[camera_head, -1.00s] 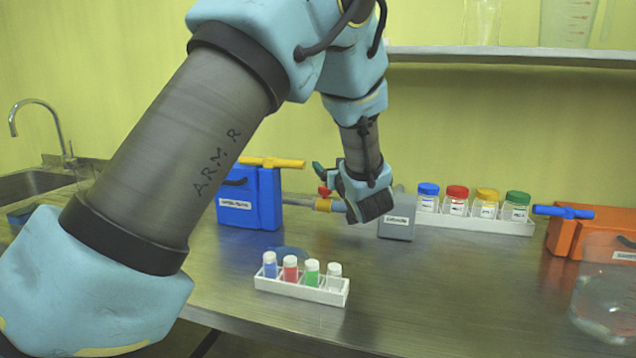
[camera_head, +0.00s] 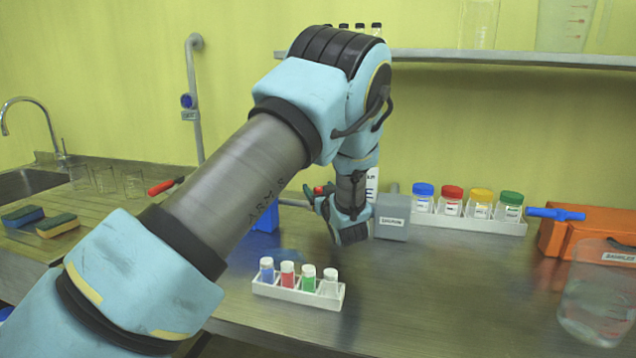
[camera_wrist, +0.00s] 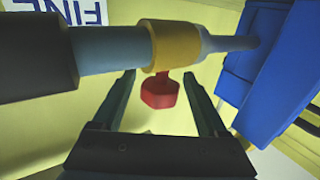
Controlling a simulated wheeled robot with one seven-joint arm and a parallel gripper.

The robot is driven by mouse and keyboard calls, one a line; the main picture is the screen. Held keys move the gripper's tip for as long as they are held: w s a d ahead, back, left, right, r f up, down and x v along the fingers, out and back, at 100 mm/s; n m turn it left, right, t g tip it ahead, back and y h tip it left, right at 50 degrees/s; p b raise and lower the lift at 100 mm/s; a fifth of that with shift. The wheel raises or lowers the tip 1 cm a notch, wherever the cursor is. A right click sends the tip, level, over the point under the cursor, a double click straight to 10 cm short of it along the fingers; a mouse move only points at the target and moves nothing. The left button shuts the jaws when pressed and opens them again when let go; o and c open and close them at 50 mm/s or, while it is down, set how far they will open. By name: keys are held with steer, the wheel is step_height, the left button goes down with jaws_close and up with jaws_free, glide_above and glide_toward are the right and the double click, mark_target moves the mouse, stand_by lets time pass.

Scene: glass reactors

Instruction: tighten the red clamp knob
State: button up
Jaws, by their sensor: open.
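The red clamp knob (camera_wrist: 160,93) hangs from a yellow clamp collar (camera_wrist: 167,45) on a horizontal blue-grey pipe (camera_wrist: 110,48) in the wrist view. My gripper (camera_wrist: 160,88) is open, with one finger on each side of the knob and a gap to each. In the head view the knob (camera_head: 320,190) shows as a small red spot at my gripper (camera_head: 314,192). Most of the pipe and the collar are hidden behind my arm there.
A blue box (camera_wrist: 266,65) is at one pipe end, a grey labelled block (camera_head: 392,222) right of my gripper. In front stands a vial rack (camera_head: 300,294); behind right are several capped jars (camera_head: 480,204). Orange box (camera_head: 590,236) and clear vessel (camera_head: 598,300) stand at right.

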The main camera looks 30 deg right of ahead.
steer(key=shift+w+d, duration=0.1)
steer(key=shift+w, duration=0.7)
steer(key=shift+c, duration=0.3)
jaws_close()
